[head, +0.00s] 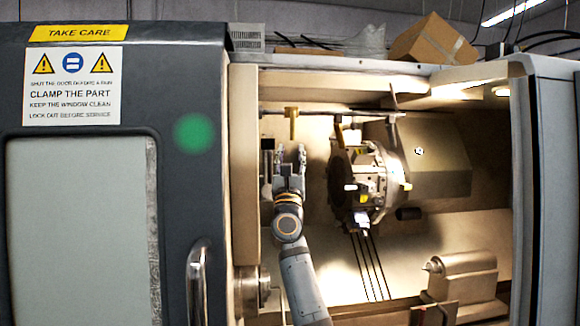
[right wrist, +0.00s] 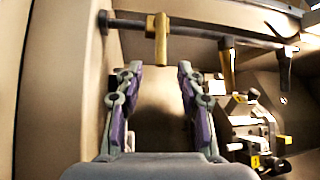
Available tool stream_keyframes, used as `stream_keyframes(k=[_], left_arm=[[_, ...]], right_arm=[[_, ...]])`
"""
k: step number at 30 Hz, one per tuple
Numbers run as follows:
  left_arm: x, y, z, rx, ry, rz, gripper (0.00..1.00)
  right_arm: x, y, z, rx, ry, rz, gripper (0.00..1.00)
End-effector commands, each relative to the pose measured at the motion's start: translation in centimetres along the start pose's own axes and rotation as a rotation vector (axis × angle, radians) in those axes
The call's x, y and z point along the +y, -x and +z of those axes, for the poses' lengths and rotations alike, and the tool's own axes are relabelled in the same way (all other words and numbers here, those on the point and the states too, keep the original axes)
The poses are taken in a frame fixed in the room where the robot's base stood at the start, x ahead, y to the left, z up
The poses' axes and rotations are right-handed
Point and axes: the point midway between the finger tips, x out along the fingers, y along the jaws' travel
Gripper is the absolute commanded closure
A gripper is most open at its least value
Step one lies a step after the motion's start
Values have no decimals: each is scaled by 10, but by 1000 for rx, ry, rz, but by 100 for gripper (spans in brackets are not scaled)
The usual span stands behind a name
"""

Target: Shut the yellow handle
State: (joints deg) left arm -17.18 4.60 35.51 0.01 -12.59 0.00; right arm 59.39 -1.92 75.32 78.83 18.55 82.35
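The yellow handle (head: 292,122) hangs down, crosswise to a thin horizontal pipe (head: 320,113) near the top left inside the machine. In the right wrist view, the handle (right wrist: 162,45) is just above and between my fingertips in the picture, with the pipe (right wrist: 200,30) behind its upper end. My right gripper (head: 291,150) is open and empty, with its fingers pointing up just below the handle. It also shows in the right wrist view (right wrist: 160,70). I cannot tell whether it touches the handle. My left gripper is not in view.
A turret (head: 360,185) with several tools stands right of my right gripper. The cream frame edge (head: 244,160) is close on its left. The grey door (head: 180,90) with a handle bar (head: 197,285) is further left. A tailstock (head: 462,275) sits lower right.

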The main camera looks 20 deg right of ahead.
Motion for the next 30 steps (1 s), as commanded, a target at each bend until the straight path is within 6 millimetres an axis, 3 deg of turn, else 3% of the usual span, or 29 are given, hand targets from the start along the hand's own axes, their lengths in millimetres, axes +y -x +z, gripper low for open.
stream_keyframes(k=[3, 8, 23, 26, 29, 30], left_arm=[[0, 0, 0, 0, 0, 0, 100], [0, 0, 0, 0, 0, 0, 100], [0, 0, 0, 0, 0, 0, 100], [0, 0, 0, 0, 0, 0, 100], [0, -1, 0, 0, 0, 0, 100], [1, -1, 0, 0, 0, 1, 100]], right_arm=[[0, 25, 0, 1, -2, 0, 62], [1, 42, 0, 0, -1, 1, 62], [1, 45, -1, 1, 3, 1, 62], [6, 54, -22, 28, 65, 23, 62], [19, 80, -76, 93, 238, 88, 62], [26, 96, -104, 124, 330, 129, 62]])
